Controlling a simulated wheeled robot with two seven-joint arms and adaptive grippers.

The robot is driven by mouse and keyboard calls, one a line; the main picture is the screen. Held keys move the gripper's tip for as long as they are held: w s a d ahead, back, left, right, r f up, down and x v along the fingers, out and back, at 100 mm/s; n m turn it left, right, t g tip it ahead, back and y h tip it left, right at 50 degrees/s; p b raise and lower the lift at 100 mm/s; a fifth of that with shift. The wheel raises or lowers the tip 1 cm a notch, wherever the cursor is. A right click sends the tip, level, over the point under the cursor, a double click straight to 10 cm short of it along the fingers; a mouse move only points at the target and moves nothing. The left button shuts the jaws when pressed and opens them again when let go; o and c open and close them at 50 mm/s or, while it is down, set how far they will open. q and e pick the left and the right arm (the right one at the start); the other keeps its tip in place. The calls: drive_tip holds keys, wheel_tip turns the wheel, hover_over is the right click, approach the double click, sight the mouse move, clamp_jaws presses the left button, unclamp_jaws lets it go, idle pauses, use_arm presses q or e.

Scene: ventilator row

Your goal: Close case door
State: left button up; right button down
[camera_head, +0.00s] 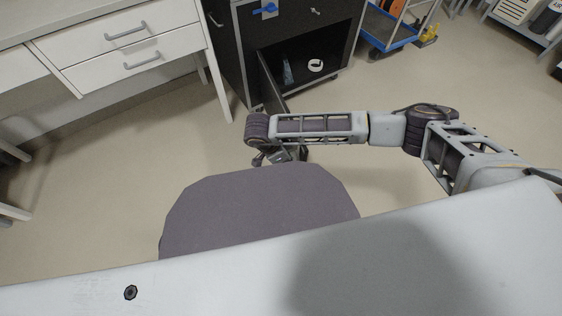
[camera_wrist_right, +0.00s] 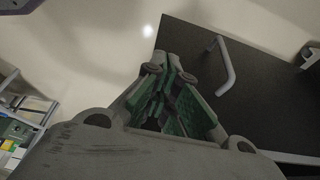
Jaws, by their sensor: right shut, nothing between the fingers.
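The black case (camera_head: 235,62) stands at the top middle of the head view, its lower compartment open. Its door (camera_head: 270,84) is swung out toward me and seen nearly edge-on. In the right wrist view the door (camera_wrist_right: 262,105) is a dark panel with a grey bar handle (camera_wrist_right: 226,68). My right gripper (camera_head: 279,156) is on the near side of the door, partly hidden by its own arm. In the right wrist view the gripper (camera_wrist_right: 168,72) is shut and empty, in front of the door's edge, left of the handle; contact cannot be told. My left gripper is out of view.
A white ring-shaped item (camera_head: 316,65) lies inside the compartment. A white drawer unit (camera_head: 100,45) stands to the left. A blue cart (camera_head: 385,40) stands to the right of the case. The floor (camera_head: 175,125) between the drawers and my arm is clear.

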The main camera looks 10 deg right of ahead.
drive_tip(key=shift+w+d+b, duration=0.15)
drive_tip(key=shift+d+b, duration=0.2)
drive_tip(key=shift+d, duration=0.85)
